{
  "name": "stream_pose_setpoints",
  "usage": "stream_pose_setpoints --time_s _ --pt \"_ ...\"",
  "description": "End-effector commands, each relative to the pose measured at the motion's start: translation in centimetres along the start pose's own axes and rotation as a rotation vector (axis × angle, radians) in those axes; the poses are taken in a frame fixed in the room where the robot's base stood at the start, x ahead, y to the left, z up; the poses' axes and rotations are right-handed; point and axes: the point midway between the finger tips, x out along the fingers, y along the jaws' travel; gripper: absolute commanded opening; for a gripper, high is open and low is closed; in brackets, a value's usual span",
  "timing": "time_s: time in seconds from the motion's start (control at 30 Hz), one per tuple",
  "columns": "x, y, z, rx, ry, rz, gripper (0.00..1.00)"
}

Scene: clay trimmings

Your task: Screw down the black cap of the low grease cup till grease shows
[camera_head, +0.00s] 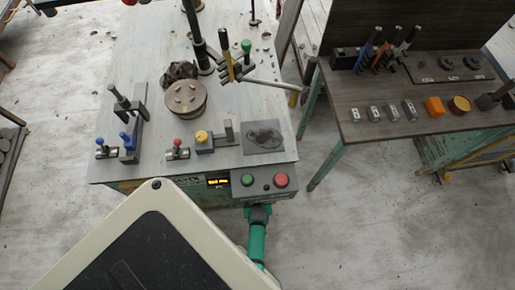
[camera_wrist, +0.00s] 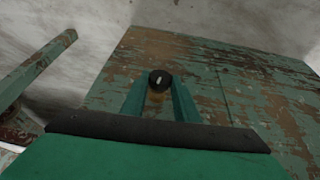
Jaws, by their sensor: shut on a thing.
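The black cap (camera_wrist: 159,79) of the low grease cup is round, with a pale mark on its face. It sits between the two green fingertips of my gripper (camera_wrist: 159,92) in the wrist view, and the gripper is shut on it. A small amber-brown patch (camera_wrist: 155,97) shows just below the cap; I cannot tell whether it is the cup's body or grease. In the head view my gripper (camera_head: 258,213) is at the bench's front, below the button box, and the cap cannot be made out there.
Behind the cap is a worn green panel (camera_wrist: 240,85). Above my gripper is a box with a green button (camera_head: 248,180) and a red button (camera_head: 281,180). Clamps and a round flange (camera_head: 184,98) stand on the bench top. A second table (camera_head: 350,128) is at right.

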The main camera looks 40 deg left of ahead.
Motion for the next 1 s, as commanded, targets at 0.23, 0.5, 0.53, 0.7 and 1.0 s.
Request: stream_pose_setpoints --time_s 0.23,0.5,0.53,0.7,1.0 --pt "0.1 0.3 0.4 0.050 -0.007 -0.105 0.05" --pt "0.2 0.7 0.5 0.117 -0.008 -0.261 0.05" --pt "0.2 0.8 0.5 0.124 -0.008 -0.279 0.05" --pt "0.3 1.0 0.6 0.167 -0.007 -0.379 0.05" --pt "0.5 1.2 0.8 0.218 -0.008 -0.504 0.05"
